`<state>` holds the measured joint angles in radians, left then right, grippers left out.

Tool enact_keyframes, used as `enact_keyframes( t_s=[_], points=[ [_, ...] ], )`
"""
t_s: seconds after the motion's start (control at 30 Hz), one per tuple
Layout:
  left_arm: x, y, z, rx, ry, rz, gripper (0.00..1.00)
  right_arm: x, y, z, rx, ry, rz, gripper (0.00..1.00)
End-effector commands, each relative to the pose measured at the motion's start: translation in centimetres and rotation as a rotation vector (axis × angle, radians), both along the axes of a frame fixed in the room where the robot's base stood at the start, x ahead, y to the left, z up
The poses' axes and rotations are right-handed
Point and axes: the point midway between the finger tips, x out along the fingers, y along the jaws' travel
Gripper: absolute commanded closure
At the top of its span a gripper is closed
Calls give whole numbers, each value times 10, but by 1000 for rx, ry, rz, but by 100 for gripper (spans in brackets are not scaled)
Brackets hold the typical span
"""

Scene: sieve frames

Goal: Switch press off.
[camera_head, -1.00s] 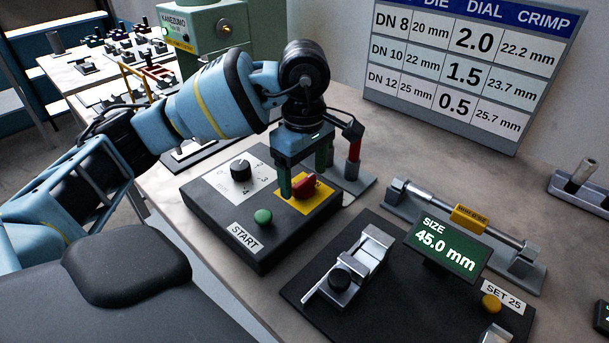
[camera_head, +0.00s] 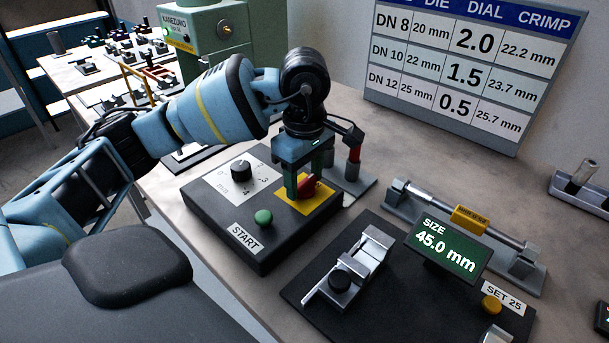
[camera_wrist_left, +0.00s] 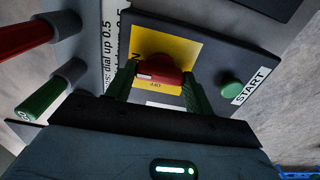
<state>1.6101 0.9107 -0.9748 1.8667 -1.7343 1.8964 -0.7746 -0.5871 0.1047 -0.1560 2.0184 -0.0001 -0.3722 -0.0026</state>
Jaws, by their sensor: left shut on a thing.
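The red switch knob (camera_head: 308,187) sits on a yellow plate (camera_head: 325,199) on the dark control box (camera_head: 262,246). My left gripper (camera_head: 303,183) points down over it and is shut on the knob. In the left wrist view the knob (camera_wrist_left: 166,66) lies between the green fingers of the left gripper (camera_wrist_left: 158,84), with a white mark on its left part. Lettering on the yellow plate (camera_wrist_left: 165,44) is partly covered. The green press (camera_head: 215,50) stands behind, with a small green light on its front. My right gripper is not in view.
A numbered dial (camera_head: 241,170) and a green START button (camera_head: 264,217) share the box. Red and green handled gauges stand close behind the gripper. A measuring fixture (camera_head: 360,262) and a SIZE display (camera_head: 447,247) reading 45.0 mm are to the right.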

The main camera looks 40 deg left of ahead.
Motion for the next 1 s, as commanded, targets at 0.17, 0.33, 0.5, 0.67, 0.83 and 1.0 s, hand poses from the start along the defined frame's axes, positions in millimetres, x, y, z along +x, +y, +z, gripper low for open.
enact_keyframes(
  t_s=[0.17, 0.33, 0.5, 0.67, 0.83, 1.0],
  points=[
    [0, 0, 1, -1, 2, 64, 70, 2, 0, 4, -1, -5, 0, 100],
    [0, -1, 2, -2, 1, 182, 70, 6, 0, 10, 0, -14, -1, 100],
    [0, -1, 2, -3, 1, 335, 70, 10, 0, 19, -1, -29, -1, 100],
    [0, -1, 3, -2, 1, 489, 70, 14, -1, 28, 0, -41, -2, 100],
    [0, -1, 4, -4, 0, 651, 70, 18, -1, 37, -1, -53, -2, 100],
    [0, -1, 4, -5, -1, 811, 70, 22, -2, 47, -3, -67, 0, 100]
  ],
)
